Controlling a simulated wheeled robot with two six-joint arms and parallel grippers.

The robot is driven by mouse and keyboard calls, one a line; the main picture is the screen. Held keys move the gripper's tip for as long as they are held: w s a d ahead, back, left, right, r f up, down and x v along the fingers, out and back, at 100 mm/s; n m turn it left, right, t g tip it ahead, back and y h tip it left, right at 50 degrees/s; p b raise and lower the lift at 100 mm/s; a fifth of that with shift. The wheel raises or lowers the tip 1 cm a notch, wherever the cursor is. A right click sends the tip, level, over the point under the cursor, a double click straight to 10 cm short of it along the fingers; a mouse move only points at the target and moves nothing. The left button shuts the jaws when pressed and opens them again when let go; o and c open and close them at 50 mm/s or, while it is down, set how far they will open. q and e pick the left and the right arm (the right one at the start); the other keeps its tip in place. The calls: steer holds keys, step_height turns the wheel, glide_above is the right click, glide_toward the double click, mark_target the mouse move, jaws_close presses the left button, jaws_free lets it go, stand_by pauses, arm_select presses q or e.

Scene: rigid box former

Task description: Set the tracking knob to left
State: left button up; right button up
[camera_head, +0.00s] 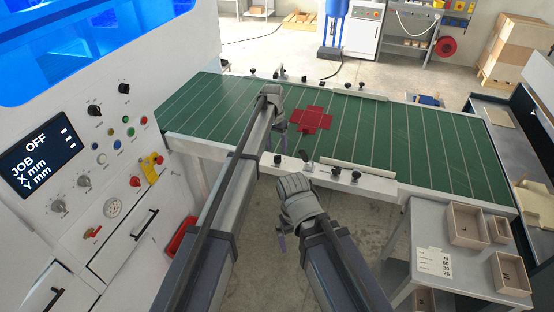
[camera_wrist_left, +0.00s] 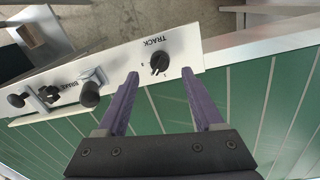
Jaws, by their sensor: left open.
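The tracking knob is a small black round knob (camera_wrist_left: 159,63) beside the word TRACK on a white plate (camera_wrist_left: 118,62). In the left wrist view the lettering is upside down. The knob also seems to be the leftmost dark knob (camera_head: 278,160) on the near rail in the head view. My left gripper (camera_wrist_left: 158,78) is open and empty, its purple fingers on either side of the line to the knob, with the knob just past the tips. In the head view my left gripper (camera_head: 282,127) hangs over the belt. My right gripper (camera_head: 282,243) hangs lower, its jaws unclear.
On the same plate are a BRAKE knob (camera_wrist_left: 52,93) and clamp-like black knobs (camera_wrist_left: 90,93). The green belt (camera_head: 400,140) carries a red flat blank (camera_head: 310,119). A grey side table (camera_head: 440,268) with wooden trays stands right. A control cabinet (camera_head: 90,140) stands left.

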mark_target(277, 158)
arm_select(q)
step_height(277, 158, down, 5)
steer(key=b, duration=0.4)
steer(key=shift+d, duration=0.1)
steer(key=shift+r, duration=0.1)
jaws_close()
